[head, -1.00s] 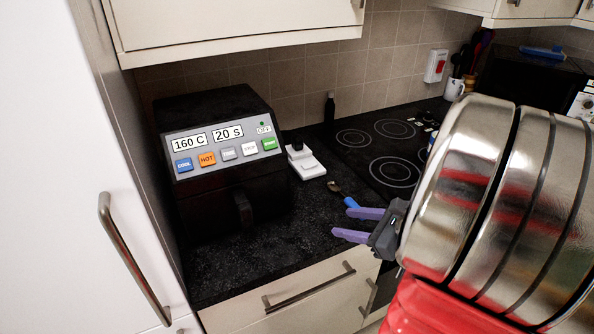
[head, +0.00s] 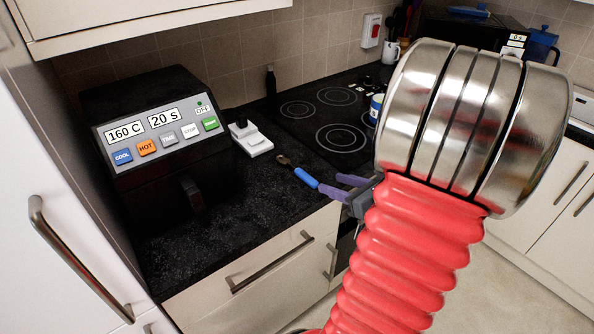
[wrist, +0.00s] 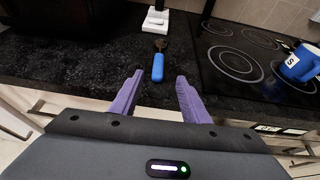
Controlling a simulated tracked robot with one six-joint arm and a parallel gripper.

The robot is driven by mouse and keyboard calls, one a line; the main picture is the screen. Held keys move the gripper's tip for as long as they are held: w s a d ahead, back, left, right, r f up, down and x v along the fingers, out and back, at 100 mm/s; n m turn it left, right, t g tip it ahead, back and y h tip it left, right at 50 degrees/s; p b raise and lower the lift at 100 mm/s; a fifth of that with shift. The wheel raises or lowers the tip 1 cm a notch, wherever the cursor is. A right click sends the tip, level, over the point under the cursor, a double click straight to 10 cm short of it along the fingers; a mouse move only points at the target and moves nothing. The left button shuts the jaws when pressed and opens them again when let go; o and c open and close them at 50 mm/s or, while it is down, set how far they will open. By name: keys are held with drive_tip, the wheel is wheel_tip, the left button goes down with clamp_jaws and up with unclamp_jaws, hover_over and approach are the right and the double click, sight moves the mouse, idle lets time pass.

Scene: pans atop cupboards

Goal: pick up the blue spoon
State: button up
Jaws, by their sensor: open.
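The blue spoon lies on the black worktop, left of the hob. In the head view its blue handle (head: 306,178) points towards my gripper and its brown bowl end points away. In the wrist view the blue spoon (wrist: 157,67) is ahead of the fingertips, a little left of midway between them. My gripper (head: 334,185) has two purple fingers, open and empty, at the worktop's front edge close to the handle end. It also shows in the wrist view (wrist: 158,78), with the fingers apart. I cannot tell its exact height above the worktop.
A black fryer-like appliance (head: 155,150) with buttons stands at the left. A white scale-like device (head: 250,138) sits behind the spoon. The black hob (head: 325,120) is on the right, with a blue mug (wrist: 300,62) on it. Drawers (head: 265,275) are below the worktop edge.

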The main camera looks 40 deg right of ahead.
approach(306, 175)
drive_tip(key=shift+x, duration=1.95)
drive_tip(key=shift+d, duration=0.1)
drive_tip(key=shift+x, duration=2.6)
drive_tip(key=shift+c, duration=0.4)
clamp_jaws()
